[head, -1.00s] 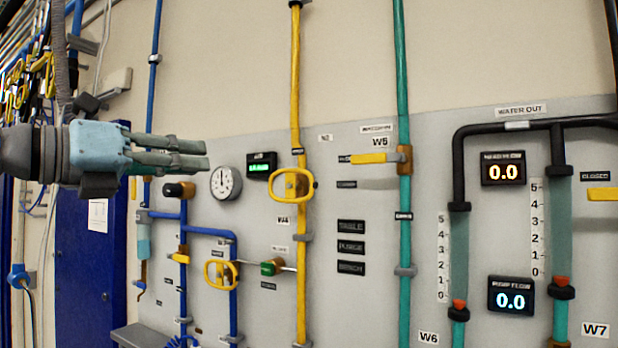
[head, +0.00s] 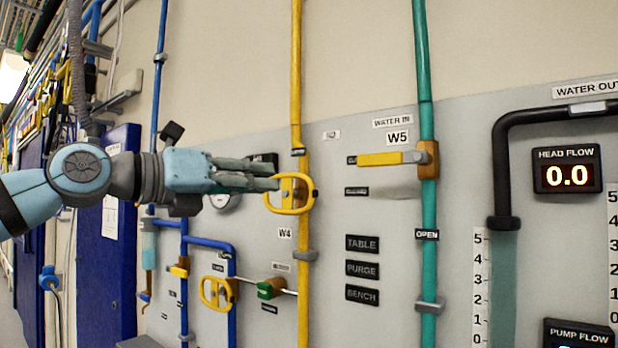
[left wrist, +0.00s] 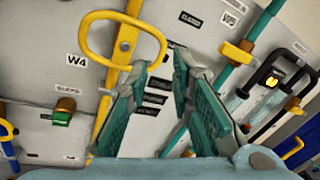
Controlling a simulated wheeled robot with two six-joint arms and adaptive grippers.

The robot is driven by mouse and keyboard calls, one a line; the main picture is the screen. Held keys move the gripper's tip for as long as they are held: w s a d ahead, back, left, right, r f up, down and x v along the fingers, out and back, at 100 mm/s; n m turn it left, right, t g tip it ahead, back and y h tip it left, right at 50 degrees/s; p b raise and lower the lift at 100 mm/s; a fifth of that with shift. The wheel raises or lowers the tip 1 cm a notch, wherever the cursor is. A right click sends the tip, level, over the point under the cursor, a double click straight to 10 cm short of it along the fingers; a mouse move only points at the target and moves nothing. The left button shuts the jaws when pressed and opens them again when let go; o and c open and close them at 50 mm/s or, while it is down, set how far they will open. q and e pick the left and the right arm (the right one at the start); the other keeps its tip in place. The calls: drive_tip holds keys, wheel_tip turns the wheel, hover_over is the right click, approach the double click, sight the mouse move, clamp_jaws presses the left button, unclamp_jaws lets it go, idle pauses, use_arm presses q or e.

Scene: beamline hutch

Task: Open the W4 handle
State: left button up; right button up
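The W4 handle (head: 291,211) is a yellow oval loop on the yellow vertical pipe, above the W4 label (head: 284,233). It shows large at the upper left of the left wrist view (left wrist: 85,40). My left gripper (head: 278,177) comes in from the left, its fingertips overlapping the loop's left part in the head view. In the left wrist view the fingers (left wrist: 160,57) are apart and empty, with the loop's right end showing between the tips. I cannot tell if they touch it. My right gripper is out of view.
The yellow W5 lever (head: 380,159) sits on the green pipe (head: 428,280) to the right. A smaller yellow loop (head: 213,305) and a green valve (head: 270,288) are below. A gauge (head: 224,201) is partly hidden behind my gripper. Blue pipes run at the left.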

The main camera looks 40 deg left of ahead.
sight(309, 180)
use_arm(q)
drive_tip(key=w+p, duration=0.2)
drive_tip(key=w, duration=0.1)
drive_tip(key=w+d+r+p, duration=0.1)
drive_tip(key=w, duration=0.1)
drive_tip(key=shift+w, duration=0.1)
drive_tip(key=w+p, duration=0.5)
drive_tip(key=shift+w+d+f, duration=0.1)
drive_tip(key=shift+d+f, duration=0.25)
drive_tip(key=shift+d, duration=0.05)
drive_tip(key=shift+p, duration=0.55)
drive_tip(key=shift+f, duration=0.15)
drive_tip(key=shift+w+d+f, duration=0.1)
drive_tip(key=shift+w, duration=0.05)
drive_tip(key=c, duration=0.4)
drive_tip(key=shift+d, duration=0.1)
clamp_jaws()
